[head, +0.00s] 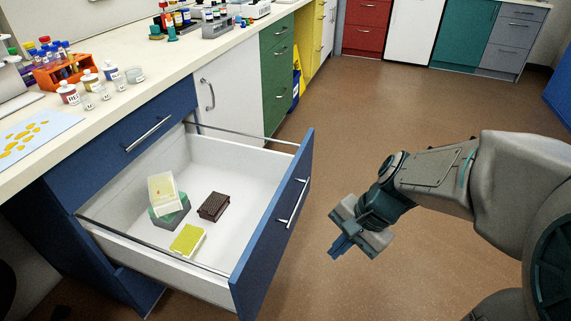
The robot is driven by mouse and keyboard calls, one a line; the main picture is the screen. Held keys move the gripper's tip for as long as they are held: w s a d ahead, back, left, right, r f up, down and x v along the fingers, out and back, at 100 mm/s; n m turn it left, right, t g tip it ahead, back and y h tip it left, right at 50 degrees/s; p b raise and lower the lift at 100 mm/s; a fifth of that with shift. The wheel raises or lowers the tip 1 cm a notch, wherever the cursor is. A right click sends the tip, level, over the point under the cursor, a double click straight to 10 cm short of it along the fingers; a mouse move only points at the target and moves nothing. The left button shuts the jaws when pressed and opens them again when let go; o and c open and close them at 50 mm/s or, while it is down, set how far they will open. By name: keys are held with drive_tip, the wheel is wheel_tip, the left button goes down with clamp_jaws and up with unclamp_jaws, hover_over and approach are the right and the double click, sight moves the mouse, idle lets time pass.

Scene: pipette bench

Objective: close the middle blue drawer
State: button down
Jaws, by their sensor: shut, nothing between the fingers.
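The middle blue drawer (275,239) is pulled far out of the bench, with its white inside showing. Its blue front carries a silver bar handle (293,203). Inside lie a pale box on a grey-green base (164,193), a dark rack (213,206) and a yellow-topped rack (188,240). My gripper (340,249) is to the right of the drawer front, apart from it, pointing down and left. Its fingers are together and hold nothing.
A closed blue drawer (125,144) is above the open one. The white benchtop (110,113) holds bottles and an orange tube rack (60,72). A white cabinet door (232,92) and green drawers (277,65) stand beyond. The brown floor (400,100) is clear on the right.

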sight(275, 217)
drive_tip(key=w+r+m+t+y+p, duration=0.2)
drive_tip(key=w+m+t+y+p, duration=0.15)
drive_tip(key=w+m, duration=0.8)
drive_tip(key=shift+m+g, duration=0.25)
drive_tip(key=shift+m, duration=0.7)
drive_tip(key=b+x, duration=0.1)
drive_tip(key=x, duration=0.2)
drive_tip(key=s+b+x, duration=0.1)
drive_tip(key=x, duration=0.2)
drive_tip(key=s+b+x, duration=0.1)
drive_tip(key=x, duration=0.3)
drive_tip(key=shift+a+f+b, duration=0.2)
drive_tip(key=shift+b, duration=0.2)
drive_tip(key=shift+w+a+r, duration=0.1)
drive_tip(key=shift+w+a, duration=0.15)
drive_tip(key=shift+a, duration=0.3)
drive_tip(key=shift+w+a+r, duration=0.15)
drive_tip(key=shift+w+a, duration=0.05)
drive_tip(key=shift+a, duration=0.4)
drive_tip(key=shift+w+a, duration=0.25)
drive_tip(key=shift+a, duration=0.45)
